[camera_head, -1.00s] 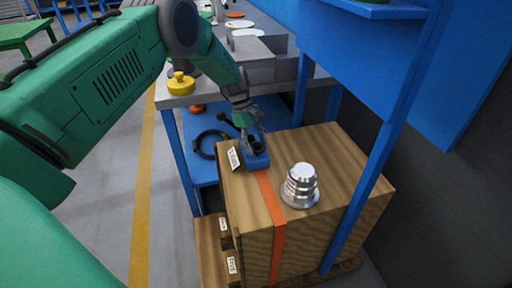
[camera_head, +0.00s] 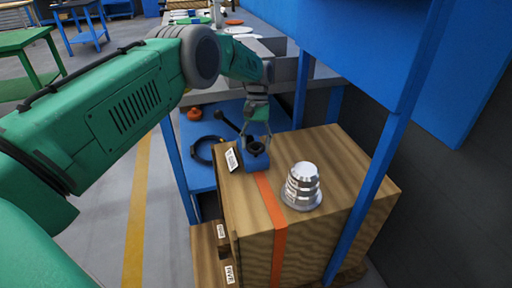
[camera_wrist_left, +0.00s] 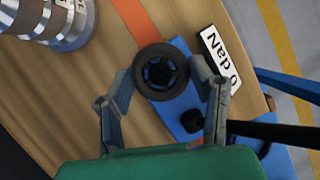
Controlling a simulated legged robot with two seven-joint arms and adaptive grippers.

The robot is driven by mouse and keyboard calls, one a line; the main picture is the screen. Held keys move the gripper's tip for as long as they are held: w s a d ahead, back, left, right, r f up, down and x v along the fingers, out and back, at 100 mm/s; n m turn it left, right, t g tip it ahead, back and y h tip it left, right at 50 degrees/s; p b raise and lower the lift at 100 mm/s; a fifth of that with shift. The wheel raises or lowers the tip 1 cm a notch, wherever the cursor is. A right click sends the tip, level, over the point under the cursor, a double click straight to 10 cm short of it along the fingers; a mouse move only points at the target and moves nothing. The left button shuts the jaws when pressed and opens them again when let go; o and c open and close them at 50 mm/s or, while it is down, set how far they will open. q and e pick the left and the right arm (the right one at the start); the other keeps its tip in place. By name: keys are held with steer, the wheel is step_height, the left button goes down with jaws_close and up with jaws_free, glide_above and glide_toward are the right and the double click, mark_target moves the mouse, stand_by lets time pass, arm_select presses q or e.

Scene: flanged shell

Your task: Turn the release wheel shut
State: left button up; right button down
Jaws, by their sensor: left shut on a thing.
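The release wheel is a small black ring-shaped wheel (camera_head: 255,147) on a blue fixture (camera_head: 257,164) at the far left corner of a wooden crate top. In the left wrist view the black wheel (camera_wrist_left: 161,72) sits between my two finger tips, with the blue base (camera_wrist_left: 180,117) below it. My left gripper (camera_head: 256,138) comes down from above and is shut on the wheel, one finger on each side. A black lever (camera_head: 231,123) sticks out beside the fixture. A silver flanged shell (camera_head: 301,187) stands upright on the crate, apart from the gripper. My right gripper is not in view.
The wooden crate (camera_head: 335,165) has an orange strap and a white label (camera_head: 232,159) by the fixture. A blue post (camera_head: 368,195) rises along its right side. A blue bench with an orange part (camera_head: 194,114) and a black ring (camera_head: 204,150) lies behind.

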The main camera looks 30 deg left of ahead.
mark_target(257, 144)
arm_select(q)
steer(key=shift+w+r+m+y, duration=0.15)
steer(key=shift+m+y, duration=0.3)
steer(key=shift+m, duration=0.65)
steer(key=shift+w+m+y, duration=0.15)
steer(key=shift+m+y, duration=0.3)
steer(key=shift+m, duration=0.65)
steer(key=o, duration=1)
steer(key=shift+o, duration=0.8)
steer(key=shift+s, duration=0.1)
steer(key=shift+r, duration=0.1)
step_height(257, 144, up, 9)
steer(key=shift+r+b, duration=0.2)
steer(key=shift+b, duration=0.1)
